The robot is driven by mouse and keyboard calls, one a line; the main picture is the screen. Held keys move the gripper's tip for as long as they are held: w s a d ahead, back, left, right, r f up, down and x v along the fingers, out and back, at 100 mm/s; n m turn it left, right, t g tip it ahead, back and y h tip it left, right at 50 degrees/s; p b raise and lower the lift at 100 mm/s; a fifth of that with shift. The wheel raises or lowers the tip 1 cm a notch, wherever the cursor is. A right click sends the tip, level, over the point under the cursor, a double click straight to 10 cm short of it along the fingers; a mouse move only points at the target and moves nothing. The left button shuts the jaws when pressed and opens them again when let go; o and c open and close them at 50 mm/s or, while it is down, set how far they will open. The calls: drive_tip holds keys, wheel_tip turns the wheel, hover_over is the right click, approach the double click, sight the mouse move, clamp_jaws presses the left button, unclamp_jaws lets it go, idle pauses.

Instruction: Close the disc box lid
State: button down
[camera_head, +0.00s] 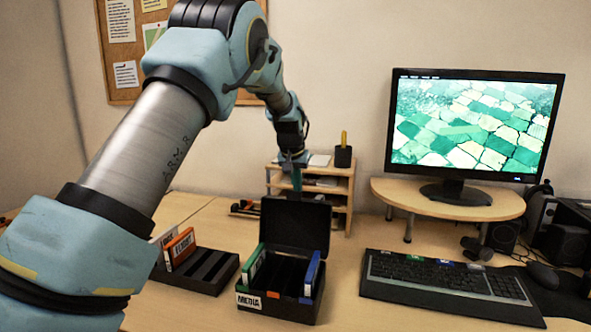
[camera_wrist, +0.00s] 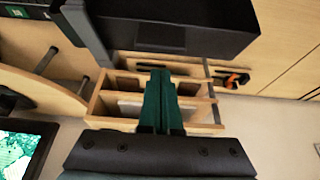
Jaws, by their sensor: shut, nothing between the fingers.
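The black disc box (camera_head: 276,303), labelled MEDIA, stands on the desk with a green case and a blue case in it. Its lid (camera_head: 296,226) stands open, roughly upright at the back of the box. My gripper (camera_head: 297,183) is at the lid's top edge, apparently behind it, with its fingertips partly hidden. In the wrist view the dark lid (camera_wrist: 185,32) fills the top, and the green fingers of my gripper (camera_wrist: 160,76) are together just below it, empty. I cannot tell whether they touch the lid.
A black rack (camera_head: 213,270) with an orange case stands left of the box. A wooden shelf organizer (camera_head: 343,185) stands behind, with a pen cup (camera_head: 343,157) on it. The keyboard (camera_head: 445,283) lies to the right, below the monitor stand (camera_head: 420,202).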

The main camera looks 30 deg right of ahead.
drive_tip(key=shift+s+a+r+p, duration=0.3)
drive_tip(key=shift+s+a+r, duration=0.35)
drive_tip(key=shift+s+a, duration=0.65)
drive_tip(key=shift+s, duration=0.15)
